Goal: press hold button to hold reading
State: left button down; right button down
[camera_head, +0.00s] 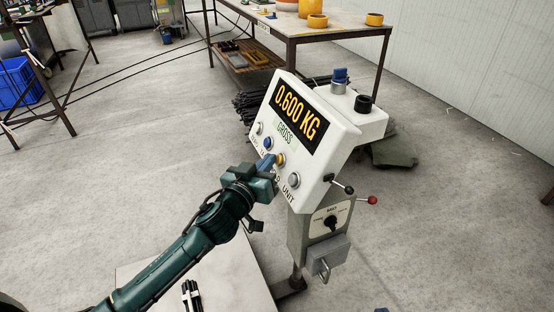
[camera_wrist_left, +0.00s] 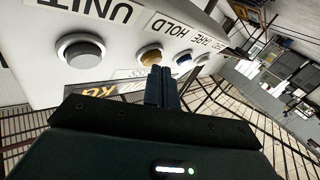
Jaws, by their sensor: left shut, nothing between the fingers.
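A white scale indicator (camera_head: 345,140) shows 0.600 KG on its dark display (camera_head: 297,115), with a green GROSS label beneath. Below is a row of round buttons. The hold button (camera_head: 280,159) is yellow-orange, between the blue tare button (camera_head: 267,143) and the grey unit button (camera_head: 293,180). In the left wrist view the hold button (camera_wrist_left: 151,55) lies just beyond the tips of my left gripper (camera_wrist_left: 161,72). My left gripper (camera_head: 266,161) is shut and empty, close in front of the hold button. I cannot tell whether it touches.
A grey post box (camera_head: 318,235) with a knob and levers stands below the indicator. A blue-topped knob (camera_head: 339,80) and a black one sit on the indicator's top. A workbench (camera_head: 300,32) stands behind.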

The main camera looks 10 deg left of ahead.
pick_arm(q)
jog(key=shift+w+d+f, duration=0.15)
jog(key=shift+d, duration=0.1)
dwell(0.5)
jog(key=shift+s+a+r+p, duration=0.35)
jog(key=shift+s+a+p, duration=0.15)
jog(key=shift+a, duration=0.15)
jog(key=a+p, duration=0.1)
jog(key=s+a+r+p, duration=0.2)
jog(key=shift+s+a+r, duration=0.1)
jog(key=shift+s+a, duration=0.15)
jog(key=shift+a, duration=0.15)
dwell(0.8)
